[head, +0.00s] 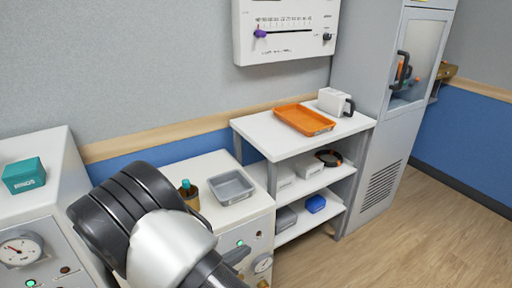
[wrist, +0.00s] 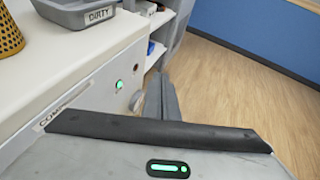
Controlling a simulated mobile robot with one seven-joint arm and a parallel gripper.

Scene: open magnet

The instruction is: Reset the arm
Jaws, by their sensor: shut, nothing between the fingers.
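My arm crosses the lower left of the head view, in front of the white cabinet. A green light shows on the gripper body at the bottom.
Behind stand a shelf cart (head: 262,134) with an orange tray (head: 303,119) and a tall grey cabinet (head: 375,150). Floor (head: 420,245) at right is clear.

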